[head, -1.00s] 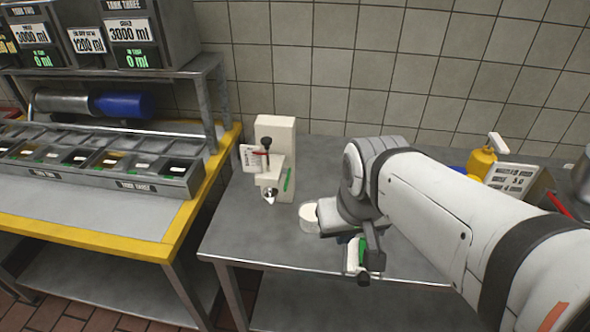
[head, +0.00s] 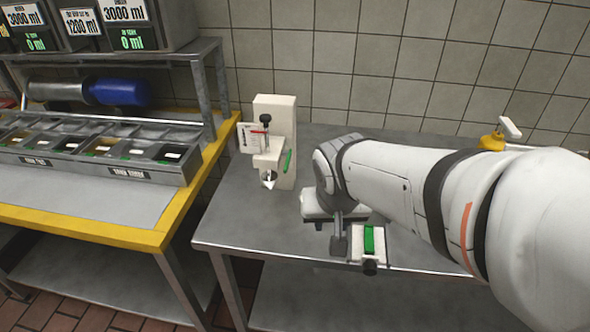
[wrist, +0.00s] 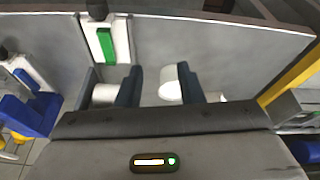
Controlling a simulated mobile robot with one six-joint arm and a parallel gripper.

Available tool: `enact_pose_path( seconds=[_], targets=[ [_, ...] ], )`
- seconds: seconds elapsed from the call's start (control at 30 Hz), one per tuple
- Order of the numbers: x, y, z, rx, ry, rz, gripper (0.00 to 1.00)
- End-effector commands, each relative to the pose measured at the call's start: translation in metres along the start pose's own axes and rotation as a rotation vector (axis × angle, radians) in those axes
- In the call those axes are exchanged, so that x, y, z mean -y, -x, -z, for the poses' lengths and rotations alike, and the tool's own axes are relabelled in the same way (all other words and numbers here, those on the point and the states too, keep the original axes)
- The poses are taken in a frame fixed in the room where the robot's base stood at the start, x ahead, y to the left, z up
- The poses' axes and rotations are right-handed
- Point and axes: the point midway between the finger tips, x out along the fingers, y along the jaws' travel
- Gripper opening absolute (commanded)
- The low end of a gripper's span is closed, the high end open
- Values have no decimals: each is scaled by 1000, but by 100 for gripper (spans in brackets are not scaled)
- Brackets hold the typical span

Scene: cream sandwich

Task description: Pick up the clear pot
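In the wrist view my gripper (wrist: 159,70) has its two dark blue fingers apart, low over the grey table. A pale, rounded pot (wrist: 168,92) shows between them, close to the right finger. More white surface shows just outside that finger, and I cannot tell whether it belongs to the same pot. Another white rounded piece (wrist: 103,94) shows outside the left finger. I cannot tell from the surfaces which one is clear. In the head view my arm hides most of this area.
A small white device with a green switch (head: 369,240) stands at the table's front edge. A white dispenser (head: 273,145) stands at the back left. A yellow pump bottle (head: 492,141) is at the right.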

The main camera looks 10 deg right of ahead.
Motion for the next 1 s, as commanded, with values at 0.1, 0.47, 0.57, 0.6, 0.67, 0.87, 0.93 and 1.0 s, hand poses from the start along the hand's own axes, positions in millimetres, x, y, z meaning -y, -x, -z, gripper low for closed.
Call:
enact_pose_path(
  seconds=[0.1,0.47,0.57,0.6,0.67,0.87,0.93,1.0],
  targets=[
    [17,-58,2,-27,-42,-11,44],
    [34,-95,25,-63,-104,-8,74],
    [32,-100,42,-62,-105,-9,82],
    [31,-102,50,-63,-104,-9,85],
    [30,-106,62,-62,-104,-9,90],
    [26,-119,97,-62,-103,-9,96],
    [26,-122,106,-64,-102,-8,96],
    [25,-124,113,-65,-101,-7,96]
  ],
)
